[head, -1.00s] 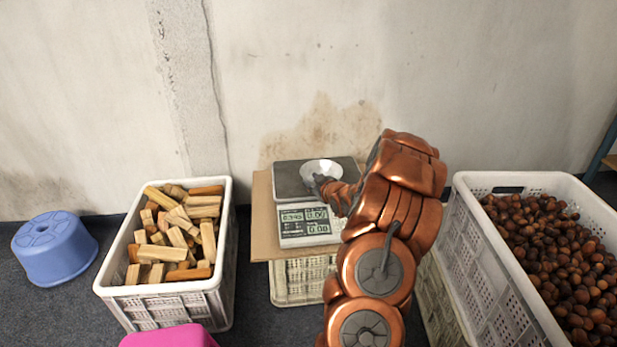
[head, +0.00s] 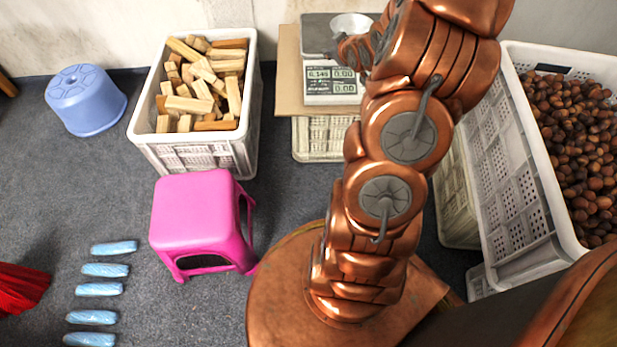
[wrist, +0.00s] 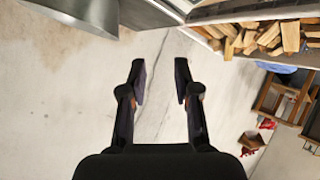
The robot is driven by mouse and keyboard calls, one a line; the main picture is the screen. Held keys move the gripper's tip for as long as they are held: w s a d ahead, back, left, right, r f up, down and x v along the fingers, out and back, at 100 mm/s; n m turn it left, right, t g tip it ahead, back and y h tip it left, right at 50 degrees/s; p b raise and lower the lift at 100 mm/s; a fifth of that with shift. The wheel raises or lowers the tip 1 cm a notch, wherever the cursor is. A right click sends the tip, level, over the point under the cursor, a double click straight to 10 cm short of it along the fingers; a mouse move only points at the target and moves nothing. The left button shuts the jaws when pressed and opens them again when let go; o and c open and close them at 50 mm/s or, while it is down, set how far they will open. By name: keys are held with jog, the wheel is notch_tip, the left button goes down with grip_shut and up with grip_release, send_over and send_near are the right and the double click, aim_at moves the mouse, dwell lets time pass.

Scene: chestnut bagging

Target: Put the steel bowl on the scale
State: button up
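The steel bowl (head: 352,22) sits upright on the metal plate of the scale (head: 316,36), toward its right side. The scale's display is lit. A grey metal surface, which looks like the bowl (wrist: 82,14), shows at the top left of the wrist view, apart from the fingers.
The scale rests on cardboard over a crate (head: 320,140). A crate of wood blocks (head: 190,150) stands left, a crate of chestnuts (head: 500,130) right.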

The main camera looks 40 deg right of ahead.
jog(key=s+a+r+g+y, duration=0.1)
jog(key=s+a+g, duration=0.4)
jog(key=a, duration=0.6)
jog(key=s+a+r+g+y, duration=0.1)
jog(key=s+a+r+g, duration=0.15)
jog(key=s+a, duration=0.7)
jog(key=s+a+r+g+y, duration=0.1)
jog(key=s+a+r+g, duration=0.1)
jog(key=s+a, duration=0.7)
jog(key=s+a+r+m+g, duration=0.1)
jog(key=s+a+r+g, duration=0.1)
jog(key=s+a+g, duration=0.3)
jog(key=s+a, duration=0.4)
jog(key=s, duration=0.4)
jog(key=shift+r+y, duration=0.4)
jog(key=shift+a, duration=0.1)
